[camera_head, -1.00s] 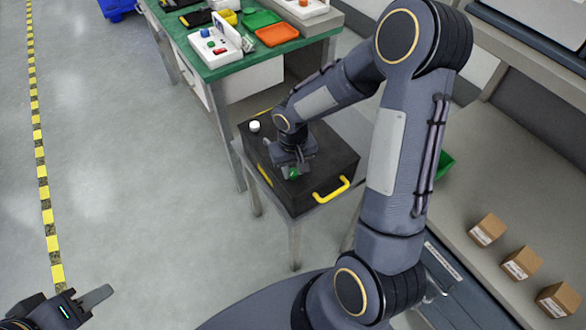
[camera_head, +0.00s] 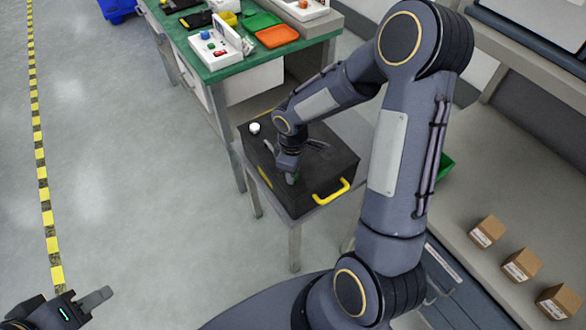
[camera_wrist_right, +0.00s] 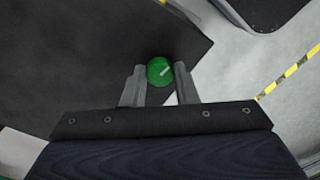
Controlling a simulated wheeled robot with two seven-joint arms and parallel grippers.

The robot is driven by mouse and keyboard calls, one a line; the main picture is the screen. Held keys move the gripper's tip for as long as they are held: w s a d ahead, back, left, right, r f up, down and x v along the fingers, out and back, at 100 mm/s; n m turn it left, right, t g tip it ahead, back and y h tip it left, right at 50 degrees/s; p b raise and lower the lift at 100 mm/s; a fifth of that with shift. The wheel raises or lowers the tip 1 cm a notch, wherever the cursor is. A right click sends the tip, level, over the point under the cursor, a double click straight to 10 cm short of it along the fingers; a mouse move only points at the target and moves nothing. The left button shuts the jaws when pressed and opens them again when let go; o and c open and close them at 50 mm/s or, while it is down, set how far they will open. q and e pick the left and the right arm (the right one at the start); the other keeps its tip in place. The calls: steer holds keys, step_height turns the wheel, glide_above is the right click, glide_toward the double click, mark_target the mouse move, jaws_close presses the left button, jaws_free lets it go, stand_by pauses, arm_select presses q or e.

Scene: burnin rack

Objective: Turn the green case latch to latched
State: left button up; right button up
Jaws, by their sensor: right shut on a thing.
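The black case (camera_head: 327,166) with a yellow handle (camera_head: 332,192) sits on a small grey stand. The green latch (camera_wrist_right: 157,72) is a round knob with a short pale line on it, slanting in the right wrist view. My right gripper (camera_wrist_right: 161,70) is shut on the knob, with one finger at each side. In the head view the right gripper (camera_head: 291,177) points down at the case top and mostly hides the knob. My left gripper (camera_head: 98,297) is at the bottom left, away from the case, over the floor; its finger gap is not clear.
A white round knob (camera_head: 254,128) stands at the case's far left corner. A green-topped table (camera_head: 218,71) with trays and small parts is behind the case. Several cardboard boxes (camera_head: 521,265) lie on the right bench. The floor at left is clear.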

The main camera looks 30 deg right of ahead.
steer(key=shift+n, duration=1)
steer(key=o, duration=1)
steer(key=shift+r+p, duration=0.4)
steer(key=shift+r, duration=3.5)
